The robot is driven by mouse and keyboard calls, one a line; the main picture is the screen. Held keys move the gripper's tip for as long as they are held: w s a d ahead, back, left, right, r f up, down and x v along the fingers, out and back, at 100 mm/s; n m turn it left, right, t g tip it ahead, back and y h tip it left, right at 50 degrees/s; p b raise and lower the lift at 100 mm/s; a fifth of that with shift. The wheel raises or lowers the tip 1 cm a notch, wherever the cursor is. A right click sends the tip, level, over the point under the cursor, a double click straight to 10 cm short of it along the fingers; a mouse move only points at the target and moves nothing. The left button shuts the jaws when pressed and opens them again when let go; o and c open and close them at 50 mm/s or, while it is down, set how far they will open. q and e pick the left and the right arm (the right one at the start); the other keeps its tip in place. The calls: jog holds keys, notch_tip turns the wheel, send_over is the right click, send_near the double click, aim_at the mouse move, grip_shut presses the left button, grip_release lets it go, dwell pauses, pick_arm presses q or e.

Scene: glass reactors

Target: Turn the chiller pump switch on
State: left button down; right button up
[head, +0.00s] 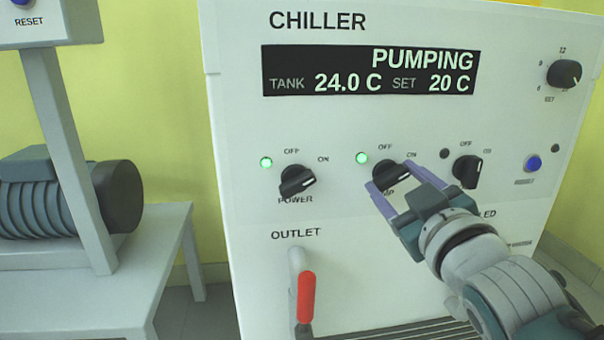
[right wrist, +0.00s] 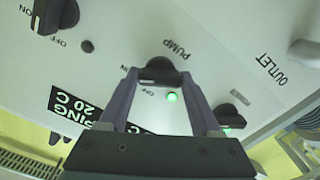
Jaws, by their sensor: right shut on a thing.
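The chiller (head: 233,130) is a white cabinet whose display (head: 370,72) reads PUMPING, TANK 24.0 C, SET 20 C. The black pump switch (head: 385,174) is the middle knob of the lower row, and the green lamp (head: 362,158) at its upper left is lit. My right gripper (head: 392,180) is shut on this knob, one finger on each side. The right wrist view also shows the pump switch (right wrist: 160,72) between the fingers. The fingers partly cover its label and pointer in the head view. My left gripper is not in view.
The power knob (head: 297,180) is to the left, with a lit green lamp. Another knob (head: 467,170) is close to the right, its lamp dark. A blue button (head: 534,163) lies further right. A red-handled outlet valve (head: 306,297) sticks out below.

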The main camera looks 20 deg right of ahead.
dwell(0.3)
jog(key=o, duration=1.4)
jog(key=p+v, duration=0.3)
jog(key=v, duration=0.7)
jog(key=shift+d, duration=0.1)
